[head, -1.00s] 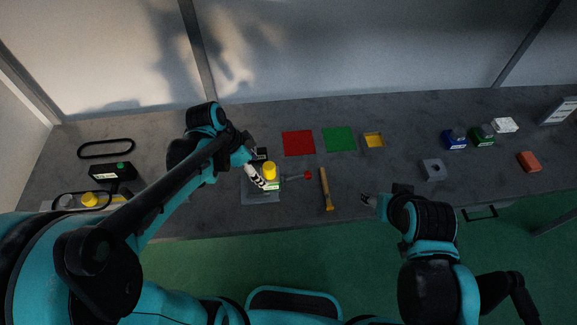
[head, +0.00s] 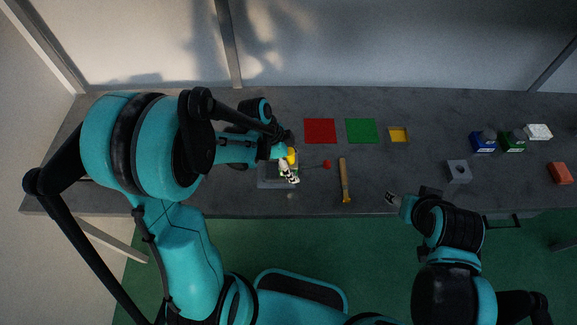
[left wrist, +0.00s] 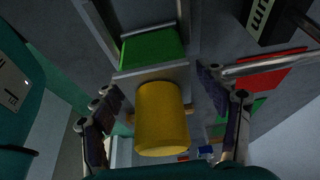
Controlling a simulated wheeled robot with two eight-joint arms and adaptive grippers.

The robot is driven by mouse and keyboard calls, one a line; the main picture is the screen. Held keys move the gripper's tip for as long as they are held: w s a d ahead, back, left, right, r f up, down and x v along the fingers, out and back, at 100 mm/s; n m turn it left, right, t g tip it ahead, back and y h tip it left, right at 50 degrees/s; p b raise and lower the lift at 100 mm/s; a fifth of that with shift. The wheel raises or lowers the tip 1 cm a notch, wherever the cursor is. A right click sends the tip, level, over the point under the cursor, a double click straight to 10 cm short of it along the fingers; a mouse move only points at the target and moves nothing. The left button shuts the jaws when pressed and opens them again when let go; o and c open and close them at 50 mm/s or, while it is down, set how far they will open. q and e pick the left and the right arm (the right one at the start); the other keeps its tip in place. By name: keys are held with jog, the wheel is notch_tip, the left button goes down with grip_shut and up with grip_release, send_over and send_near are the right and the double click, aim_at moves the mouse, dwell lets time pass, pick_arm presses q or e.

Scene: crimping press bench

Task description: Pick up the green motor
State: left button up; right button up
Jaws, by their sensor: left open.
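A green block (left wrist: 152,48) sits in a grey metal fixture (left wrist: 188,28) in the left wrist view, with a yellow cylinder (left wrist: 162,118) right by it. In the head view the yellow cylinder (head: 291,156) is partly hidden by my left gripper (head: 288,171). My left gripper is open; in the wrist view its fingers (left wrist: 165,108) stand on both sides of the yellow cylinder, and contact cannot be told. Another green block with a grey top (head: 512,143) stands at the right of the bench. My right gripper (head: 393,199) is near the front edge; its jaws are too small to read.
A red-knobbed lever (head: 327,164) and a hammer (head: 345,182) are right of the fixture. A blue block (head: 483,143) and grey block (head: 458,172) are at right.

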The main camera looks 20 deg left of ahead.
pick_arm(q)
jog(key=shift+r, duration=0.1)
jog(key=c, duration=1.7)
grip_shut()
jog(key=shift+r, duration=0.15)
